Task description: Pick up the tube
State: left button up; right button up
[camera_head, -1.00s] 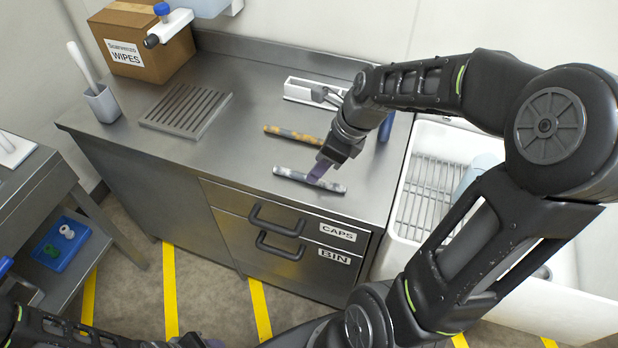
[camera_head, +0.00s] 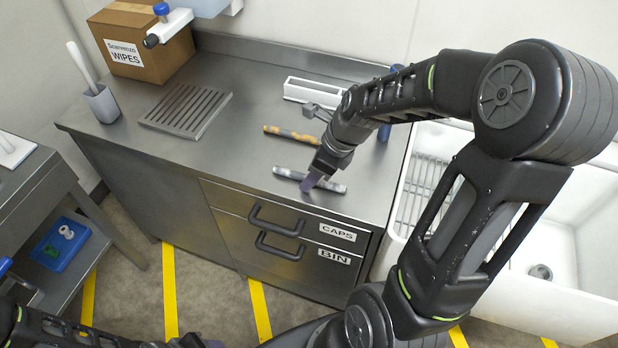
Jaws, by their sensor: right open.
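A grey mottled tube (camera_head: 284,173) lies on the steel counter near its front edge, above the drawers. A second tube (camera_head: 280,131), yellow and grey, lies behind it, roughly parallel. My right gripper (camera_head: 309,184) is open and points down at the grey tube, its purple-grey fingers covering part of the tube's middle. I cannot tell whether the fingers touch the tube. My left arm runs along the bottom left edge; its gripper end (camera_head: 192,343) is cut off by the frame.
The steel counter (camera_head: 235,140) holds a slotted drain plate (camera_head: 185,110), a wipes box (camera_head: 140,45), a cup with a white handle (camera_head: 103,103) and a white holder (camera_head: 305,90). A sink (camera_head: 560,215) is at the right.

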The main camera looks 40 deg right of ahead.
grip_shut()
dwell(0.5)
dwell(0.6)
